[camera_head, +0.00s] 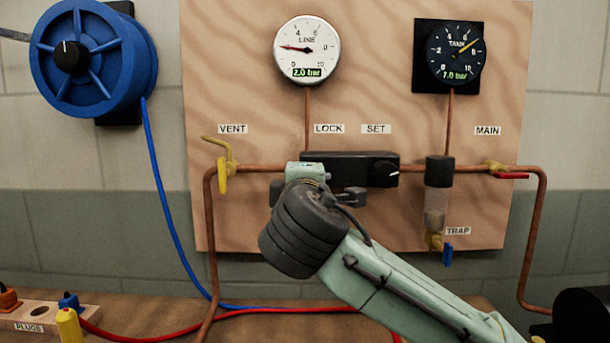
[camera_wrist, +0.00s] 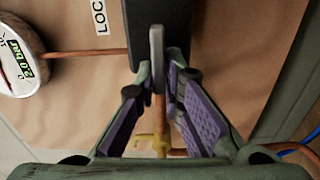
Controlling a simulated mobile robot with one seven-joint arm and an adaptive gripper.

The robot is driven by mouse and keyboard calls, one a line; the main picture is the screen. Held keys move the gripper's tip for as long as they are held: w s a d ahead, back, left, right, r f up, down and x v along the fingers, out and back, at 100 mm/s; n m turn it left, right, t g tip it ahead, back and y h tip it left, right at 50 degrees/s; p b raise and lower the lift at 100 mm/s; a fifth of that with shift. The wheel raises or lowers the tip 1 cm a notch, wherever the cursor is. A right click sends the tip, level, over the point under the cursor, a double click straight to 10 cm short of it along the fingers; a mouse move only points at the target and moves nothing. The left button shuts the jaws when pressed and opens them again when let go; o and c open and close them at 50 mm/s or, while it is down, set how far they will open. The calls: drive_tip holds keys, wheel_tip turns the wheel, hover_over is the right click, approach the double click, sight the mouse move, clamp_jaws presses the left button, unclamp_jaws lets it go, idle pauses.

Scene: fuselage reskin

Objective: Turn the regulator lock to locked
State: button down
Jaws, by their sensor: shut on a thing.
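The black regulator (camera_head: 348,165) sits on the copper pipe below the LOCK (camera_head: 329,128) and SET (camera_head: 376,129) labels. Its round set knob (camera_head: 386,173) with a white pointer is at its right end. In the wrist view, the regulator body (camera_wrist: 178,20) is at the top, and a grey lock lever (camera_wrist: 157,45) stands in front of it, under the LOCK label (camera_wrist: 100,17). My gripper (camera_wrist: 158,78) is shut on the lever, one purple-padded finger at each side. In the head view my wrist hides the lever. I cannot tell its exact turn angle.
The LINE gauge (camera_head: 307,48) reads 2.0 bar and the TANK gauge (camera_head: 456,52) 7.0 bar. The yellow vent valve (camera_head: 223,172) is left of my wrist. The trap (camera_head: 436,205) and red-handled main valve (camera_head: 510,175) are to the right. A blue hose reel (camera_head: 92,58) hangs left.

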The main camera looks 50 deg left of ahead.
drive_tip(key=shift+r, duration=0.3)
drive_tip(key=c, duration=1.8)
unclamp_jaws()
drive_tip(key=shift+c, duration=0.2)
drive_tip(key=shift+o, duration=0.6)
drive_tip(key=shift+f, duration=0.2)
drive_tip(key=shift+s+d, duration=0.1)
drive_tip(key=v, duration=1.1)
drive_tip(key=shift+s+d, duration=0.25)
drive_tip(key=shift+d, duration=0.1)
